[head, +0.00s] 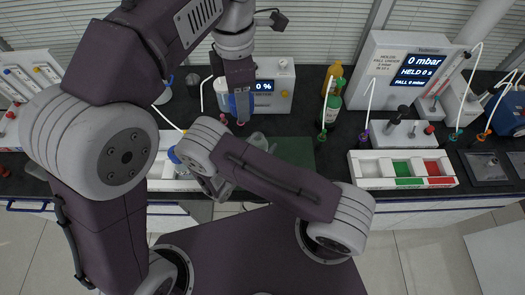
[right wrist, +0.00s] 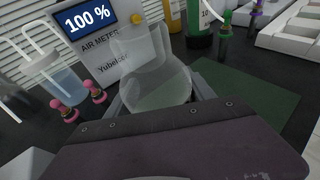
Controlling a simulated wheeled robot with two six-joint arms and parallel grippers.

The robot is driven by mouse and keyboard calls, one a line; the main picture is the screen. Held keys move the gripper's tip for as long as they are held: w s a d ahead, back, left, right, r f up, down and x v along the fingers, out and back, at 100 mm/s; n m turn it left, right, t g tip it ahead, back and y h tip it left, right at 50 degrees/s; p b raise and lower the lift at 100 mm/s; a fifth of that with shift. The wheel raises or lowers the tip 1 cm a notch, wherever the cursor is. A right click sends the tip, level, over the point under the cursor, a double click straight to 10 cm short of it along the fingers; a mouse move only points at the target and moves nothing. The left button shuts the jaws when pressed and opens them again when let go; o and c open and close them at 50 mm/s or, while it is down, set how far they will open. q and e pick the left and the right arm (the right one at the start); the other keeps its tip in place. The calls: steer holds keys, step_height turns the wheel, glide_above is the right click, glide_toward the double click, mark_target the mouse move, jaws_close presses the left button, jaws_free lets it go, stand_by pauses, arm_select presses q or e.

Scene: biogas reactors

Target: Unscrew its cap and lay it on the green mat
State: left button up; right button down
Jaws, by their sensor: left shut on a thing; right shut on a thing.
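A clear round flask (right wrist: 158,85) with an upright neck stands out in the right wrist view, and no cap shows on its neck. My right gripper (right wrist: 160,98) is shut on the flask, with grey fingers on both sides of its body. In the head view the flask (head: 260,141) shows only partly, behind my right arm. The green mat (head: 292,151) lies just right of it, and also in the right wrist view (right wrist: 248,98). My left gripper (head: 240,108) points down, left of the mat and in front of the air meter. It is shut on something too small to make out.
The air meter (head: 276,88) stands behind. A bottle of bluish liquid (right wrist: 68,82) and two pink-ended fittings (right wrist: 68,110) are beside it. Green (head: 331,103) and yellow bottles stand behind the mat. A white tray (head: 373,170) with green and red compartments is at right.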

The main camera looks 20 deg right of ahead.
step_height(320, 180, down, 4)
steer(key=b, duration=0.2)
steer(key=shift+b, duration=0.3)
steer(key=shift+w+r, duration=0.1)
steer(key=shift+r, duration=0.1)
steer(key=shift+f, duration=0.2)
steer(key=shift+c, duration=1.8)
jaws_free()
